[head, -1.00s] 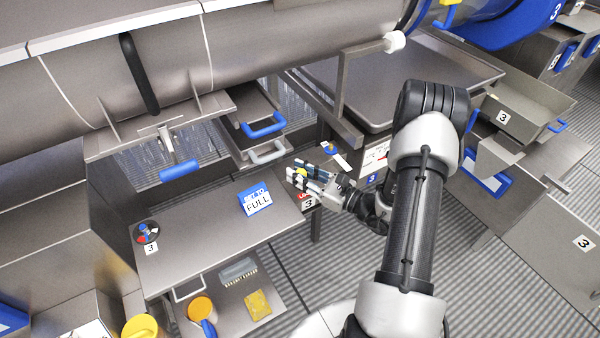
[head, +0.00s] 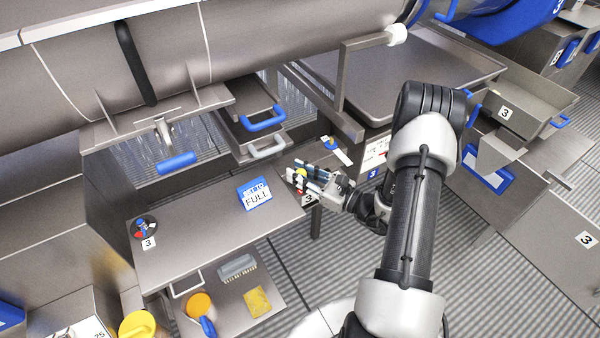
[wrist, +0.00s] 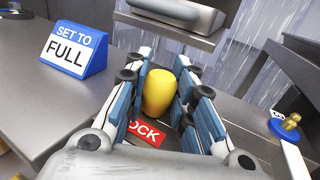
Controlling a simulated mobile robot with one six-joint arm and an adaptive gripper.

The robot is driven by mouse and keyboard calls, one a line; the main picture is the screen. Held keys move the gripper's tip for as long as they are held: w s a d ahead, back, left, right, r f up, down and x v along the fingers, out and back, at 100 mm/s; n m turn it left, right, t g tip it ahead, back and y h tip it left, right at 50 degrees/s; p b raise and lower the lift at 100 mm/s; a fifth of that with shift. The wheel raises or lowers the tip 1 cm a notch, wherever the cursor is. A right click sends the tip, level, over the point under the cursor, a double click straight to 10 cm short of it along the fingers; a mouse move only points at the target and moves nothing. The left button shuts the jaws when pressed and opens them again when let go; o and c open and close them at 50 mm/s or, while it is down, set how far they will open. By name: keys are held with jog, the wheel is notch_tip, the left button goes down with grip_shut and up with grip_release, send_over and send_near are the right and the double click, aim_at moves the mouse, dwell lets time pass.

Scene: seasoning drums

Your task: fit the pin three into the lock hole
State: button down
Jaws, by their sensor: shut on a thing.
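My gripper (wrist: 166,100) is shut on a yellow rounded knob, which I take to be the head of pin three (wrist: 159,92). The knob stands upright between the blue-padded fingers, and its lower end is hidden. In the head view my gripper (head: 306,178) and the yellow knob (head: 301,173) are at the right end of the steel table. A red LOCK label (wrist: 146,133) lies just below the knob in the wrist view. A white tag with a 3 (head: 309,199) is beside it in the head view. I cannot see the lock hole.
A SET TO FULL sign (head: 255,193) stands on the table (head: 200,225), left of my gripper. A blue disc with a brass fitting (wrist: 287,125) is to the right. A drawer with a grey handle (head: 267,149) hangs close behind. The table's middle is clear.

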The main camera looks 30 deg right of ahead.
jog(key=c, duration=1.3)
grip_release()
jog(key=v, duration=1.2)
jog(key=shift+f, duration=0.1)
